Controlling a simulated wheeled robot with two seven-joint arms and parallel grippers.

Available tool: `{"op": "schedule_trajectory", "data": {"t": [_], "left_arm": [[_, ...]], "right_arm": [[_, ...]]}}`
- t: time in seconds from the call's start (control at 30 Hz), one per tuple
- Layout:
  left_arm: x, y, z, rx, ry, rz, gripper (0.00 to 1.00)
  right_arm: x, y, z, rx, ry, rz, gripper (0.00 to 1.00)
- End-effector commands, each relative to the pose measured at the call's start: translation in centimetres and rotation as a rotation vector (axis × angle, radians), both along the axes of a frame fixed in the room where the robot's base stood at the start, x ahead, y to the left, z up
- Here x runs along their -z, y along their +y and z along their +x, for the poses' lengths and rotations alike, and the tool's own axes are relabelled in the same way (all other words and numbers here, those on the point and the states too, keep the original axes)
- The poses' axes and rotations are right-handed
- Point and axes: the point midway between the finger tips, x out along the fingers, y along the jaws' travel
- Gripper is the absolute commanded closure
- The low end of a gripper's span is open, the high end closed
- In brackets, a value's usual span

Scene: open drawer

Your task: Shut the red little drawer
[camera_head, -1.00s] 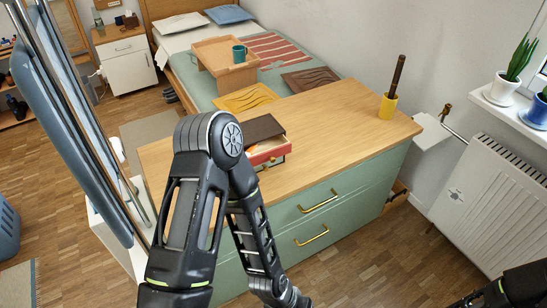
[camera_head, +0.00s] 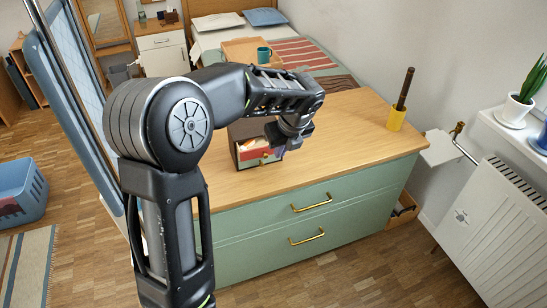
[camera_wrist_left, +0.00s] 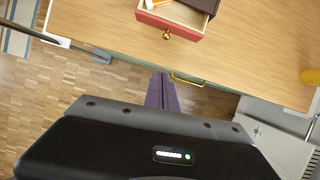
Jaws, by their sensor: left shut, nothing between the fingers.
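The red little drawer (camera_head: 257,155) sticks out of the front of a small dark brown box (camera_head: 247,130) on the wooden top of the green dresser. In the left wrist view the drawer's red front (camera_wrist_left: 178,24) with its brass knob (camera_wrist_left: 167,35) shows at the top. The drawer is open, with an orange and white item inside. My left gripper (camera_head: 281,151) is shut and empty, close to the drawer in the head view. In the left wrist view its fingers (camera_wrist_left: 161,77) point toward the dresser edge, apart from the knob. My left arm hides part of the box. My right gripper is out of view.
The green dresser (camera_head: 320,210) has two larger drawers with brass handles, both looking shut. A yellow cup (camera_head: 396,119) holding a dark stick stands at its back right. The wooden top right of the drawer is clear. A radiator (camera_head: 490,215) stands at the right.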

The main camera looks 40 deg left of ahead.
Motion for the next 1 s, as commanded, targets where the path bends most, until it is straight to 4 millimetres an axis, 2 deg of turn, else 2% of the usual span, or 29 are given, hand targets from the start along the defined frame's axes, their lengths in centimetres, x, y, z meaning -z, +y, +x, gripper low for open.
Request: {"op": "schedule_trajectory", "data": {"t": [0.3,0.47,0.67,1.0], "left_arm": [[0.2,-0.1,0.0,0.003,0.0,-0.002,1.0],[1.0,0.1,0.2,0.001,0.002,-0.002,1.0],[3.4,1.0,0.7,0.001,0.003,-0.003,1.0],[9.7,3.2,1.9,0.001,0.003,-0.003,1.0]], "right_arm": [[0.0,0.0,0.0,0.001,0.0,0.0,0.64],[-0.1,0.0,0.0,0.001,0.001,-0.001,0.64],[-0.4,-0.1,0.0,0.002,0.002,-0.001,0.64],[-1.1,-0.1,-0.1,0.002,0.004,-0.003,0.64]]}}
